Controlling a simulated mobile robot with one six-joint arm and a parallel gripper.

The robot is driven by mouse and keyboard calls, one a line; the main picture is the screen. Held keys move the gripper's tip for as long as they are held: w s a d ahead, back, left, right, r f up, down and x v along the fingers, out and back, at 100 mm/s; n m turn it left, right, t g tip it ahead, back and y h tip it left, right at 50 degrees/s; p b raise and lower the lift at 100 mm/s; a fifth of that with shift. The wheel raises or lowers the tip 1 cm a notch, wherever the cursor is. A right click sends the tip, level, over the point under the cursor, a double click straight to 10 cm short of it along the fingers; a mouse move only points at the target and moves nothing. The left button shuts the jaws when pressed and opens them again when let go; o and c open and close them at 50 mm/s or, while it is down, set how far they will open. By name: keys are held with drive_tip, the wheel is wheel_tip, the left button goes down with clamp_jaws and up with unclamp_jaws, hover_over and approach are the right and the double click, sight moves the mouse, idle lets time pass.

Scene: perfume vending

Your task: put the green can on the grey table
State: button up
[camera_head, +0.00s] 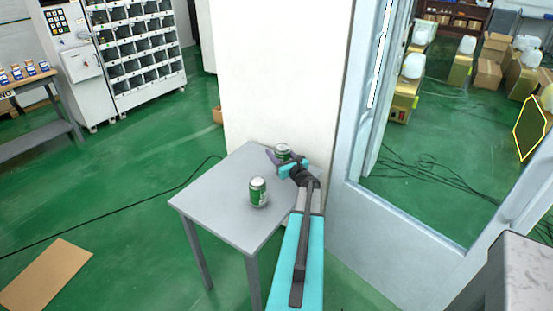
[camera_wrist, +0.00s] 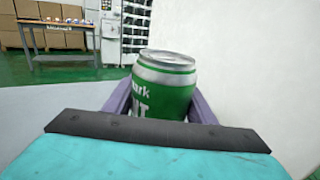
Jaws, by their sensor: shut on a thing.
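A green can (camera_head: 283,152) with a silver top is between the fingers of my gripper (camera_head: 281,160), over the back part of the grey table (camera_head: 225,200). In the wrist view the green can (camera_wrist: 165,88) stands upright, with a purple finger against each side. My gripper is shut on it. I cannot tell whether its base touches the tabletop, since the gripper hides it. A second green can (camera_head: 258,192) stands upright on the grey table, nearer the front and apart from my gripper.
A white wall (camera_head: 275,75) rises right behind the table. A pale door frame (camera_head: 360,130) stands to the right. The left part of the tabletop is bare. A cardboard sheet (camera_head: 45,275) and a dark cable (camera_head: 130,212) lie on the green floor.

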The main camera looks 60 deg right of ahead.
sight(279, 159)
idle(0.3)
drive_tip(key=shift+w+d+f+p, duration=0.15)
drive_tip(key=shift+f+p, duration=0.25)
drive_tip(key=shift+f, duration=0.5)
drive_tip(key=shift+w+d+f+p, duration=0.15)
drive_tip(key=shift+f+p, duration=0.2)
drive_tip(key=shift+f, duration=0.5)
drive_tip(key=shift+f, duration=0.15)
drive_tip(key=o, duration=1.5)
drive_tip(key=shift+c, duration=0.2)
drive_tip(key=shift+s+a, duration=0.3)
drive_tip(key=shift+s, duration=0.2)
drive_tip(key=shift+b+v, duration=1.6)
drive_tip(key=shift+v, duration=3.85)
